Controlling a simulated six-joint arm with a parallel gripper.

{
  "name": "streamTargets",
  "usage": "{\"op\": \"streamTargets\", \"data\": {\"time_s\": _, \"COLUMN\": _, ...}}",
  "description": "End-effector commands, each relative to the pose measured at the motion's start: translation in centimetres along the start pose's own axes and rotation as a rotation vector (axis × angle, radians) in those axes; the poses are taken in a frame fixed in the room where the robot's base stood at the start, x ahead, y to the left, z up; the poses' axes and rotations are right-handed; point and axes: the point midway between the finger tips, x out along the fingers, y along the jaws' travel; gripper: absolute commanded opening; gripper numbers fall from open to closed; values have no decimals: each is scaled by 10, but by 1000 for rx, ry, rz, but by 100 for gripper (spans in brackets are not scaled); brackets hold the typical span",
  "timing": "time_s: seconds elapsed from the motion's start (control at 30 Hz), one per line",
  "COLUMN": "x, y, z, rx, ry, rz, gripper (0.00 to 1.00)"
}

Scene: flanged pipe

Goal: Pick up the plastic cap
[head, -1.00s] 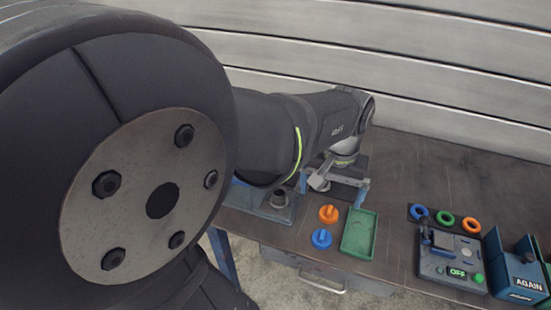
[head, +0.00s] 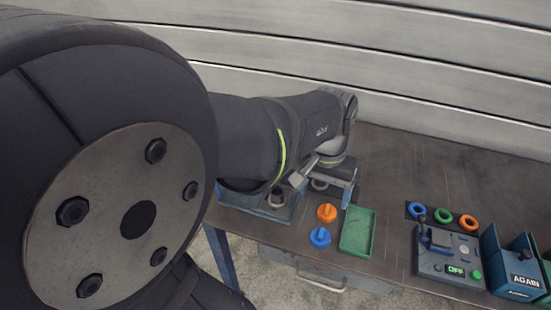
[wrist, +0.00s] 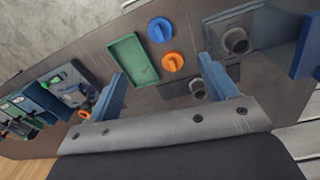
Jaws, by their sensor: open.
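Two plastic caps with raised grips lie on the dark table: an orange cap (head: 326,213) and a blue cap (head: 320,237) just in front of it. The wrist view shows the orange cap (wrist: 172,62) between my fingers in the picture and the blue cap (wrist: 160,30) beyond it. My gripper (wrist: 162,68) is open and empty, with its two blue fingers wide apart. In the head view my gripper (head: 326,187) is behind the caps, above the table. Part of it is hidden by my arm.
A green tray (head: 357,232) lies right of the caps. A flanged pipe (wrist: 236,41) stands on a blue-grey base; a grey ring-shaped part (wrist: 197,87) is near one finger. Coloured rings (head: 442,219), a control box (head: 449,256) and blue bins (head: 512,265) are farther right.

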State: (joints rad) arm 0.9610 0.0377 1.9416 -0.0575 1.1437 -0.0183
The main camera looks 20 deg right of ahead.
Motion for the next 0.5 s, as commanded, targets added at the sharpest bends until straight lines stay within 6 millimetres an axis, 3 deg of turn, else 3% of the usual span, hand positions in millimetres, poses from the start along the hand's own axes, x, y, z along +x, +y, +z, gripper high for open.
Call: {"op": "streamTargets", "data": {"time_s": 0.5, "x": 10, "y": -38, "z": 35, "rx": 615, "ry": 236, "rz": 139, "gripper": 78}}
